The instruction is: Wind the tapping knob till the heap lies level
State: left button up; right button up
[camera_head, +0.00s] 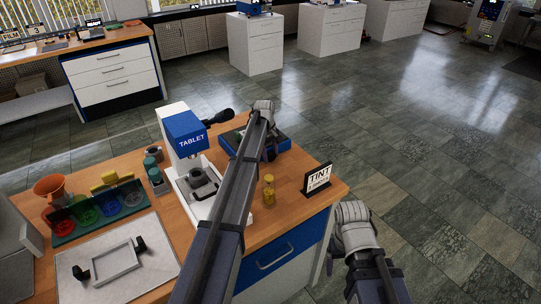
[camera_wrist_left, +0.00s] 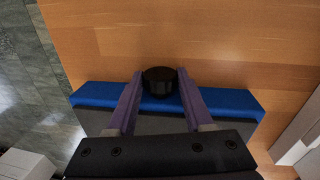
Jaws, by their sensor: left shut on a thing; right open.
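A low blue device with a dark top (camera_head: 230,141) stands at the table's back edge, partly hidden behind my left arm. In the left wrist view, a black round ribbed knob (camera_wrist_left: 159,80) stands at the device's blue edge (camera_wrist_left: 225,100). My left gripper (camera_wrist_left: 160,88) has its two purple fingers on either side of this knob and is shut on it. In the head view, my left arm hides the knob and the fingertips. My right gripper (camera_head: 353,228) hangs beyond the table's right side, apart from everything; its fingers hardly show. No heap can be made out.
A white and blue tablet press (camera_head: 185,135) with a black lever stands left of my left arm. A small yellow bottle (camera_head: 269,190) and a TINT sign (camera_head: 317,178) stand to its right. Coloured dishes, an orange funnel (camera_head: 54,188) and a pale board (camera_head: 150,262) lie at left.

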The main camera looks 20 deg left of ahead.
pick_arm(q)
jog(key=shift+w+d+g+y, duration=0.1)
jog(key=shift+w+g+y, duration=0.2)
jog(key=shift+w+g, duration=0.1)
grip_shut()
jog(key=shift+g+y, duration=0.4)
jog(key=shift+g, duration=0.1)
jog(key=shift+d+f+g+y, duration=0.1)
jog(key=shift+g+y, duration=0.4)
jog(key=shift+g, duration=0.1)
jog(key=shift+s+b, duration=0.15)
jog(key=shift+b, duration=0.15)
jog(key=o, duration=1.3)
grip_release()
